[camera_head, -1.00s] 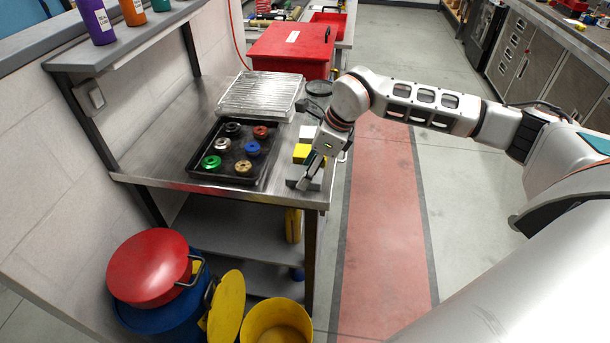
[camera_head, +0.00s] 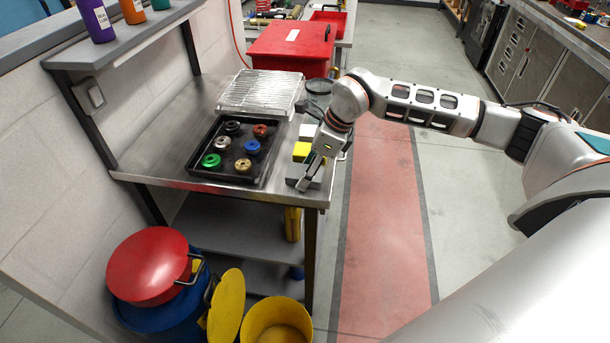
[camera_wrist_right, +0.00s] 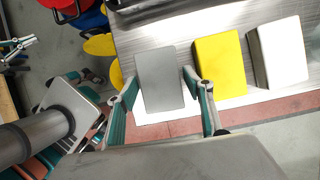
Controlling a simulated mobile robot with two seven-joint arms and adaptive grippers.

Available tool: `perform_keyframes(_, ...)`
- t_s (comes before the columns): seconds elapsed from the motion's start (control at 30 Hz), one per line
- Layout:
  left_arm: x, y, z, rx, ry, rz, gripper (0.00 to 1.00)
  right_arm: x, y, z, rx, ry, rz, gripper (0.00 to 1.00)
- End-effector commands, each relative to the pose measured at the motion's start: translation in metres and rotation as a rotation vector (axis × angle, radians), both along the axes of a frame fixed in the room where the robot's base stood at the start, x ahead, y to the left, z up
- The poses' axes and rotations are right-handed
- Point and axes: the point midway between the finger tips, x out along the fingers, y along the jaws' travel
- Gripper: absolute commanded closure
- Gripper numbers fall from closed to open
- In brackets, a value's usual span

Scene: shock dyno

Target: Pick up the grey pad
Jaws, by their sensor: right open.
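The grey pad (camera_wrist_right: 160,78) lies flat near the front edge of the steel bench, beside a yellow pad (camera_wrist_right: 220,66). In the head view the grey pad (camera_head: 297,171) is mostly hidden by my right gripper (camera_head: 305,184). In the right wrist view my right gripper (camera_wrist_right: 160,80) is open, with one finger on each side of the grey pad's near part. I cannot tell whether the fingers touch it. A teal and pale part at the left of that view looks like my left gripper (camera_wrist_right: 15,46); its jaws are unclear.
A white pad (camera_wrist_right: 279,52) lies past the yellow one. A shelf with bottles (camera_head: 140,35) runs along the wall. Bins stand on the floor.

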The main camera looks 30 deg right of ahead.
Motion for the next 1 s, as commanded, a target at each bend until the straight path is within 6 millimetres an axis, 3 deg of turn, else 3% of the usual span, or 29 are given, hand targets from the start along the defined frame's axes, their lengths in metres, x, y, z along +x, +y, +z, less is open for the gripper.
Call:
perform_keyframes(0.03, 0.0, 0.0, 0.0, 0.0, 0.0, 0.0, 1.0, 0.0, 0.0, 0.0, 0.0, 0.0, 0.0, 0.49)
perform_keyframes(0.1, 0.0, 0.0, 0.0, 0.0, 0.0, 0.0, 1.0, 0.0, 0.0, 0.0, 0.0, 0.0, 0.0, 0.67)
perform_keyframes(0.13, 0.0, 0.0, 0.0, 0.0, 0.0, 0.0, 1.0, 0.0, 0.0, 0.0, 0.0, 0.0, 0.0, 0.69)
perform_keyframes(0.63, 0.0, 0.0, 0.002, 0.001, 0.002, 0.0, 1.0, 0.001, 0.0, 0.009, 0.001, -0.002, 0.001, 0.69)
perform_keyframes(0.77, 0.0, 0.0, 0.0, 0.001, 0.002, 0.0, 1.0, 0.001, 0.0, 0.023, 0.0, -0.004, 0.0, 0.69)
perform_keyframes(1.0, -0.001, 0.0, -0.004, 0.001, 0.003, 0.0, 1.0, 0.002, 0.0, 0.074, 0.0, -0.008, 0.001, 0.69)
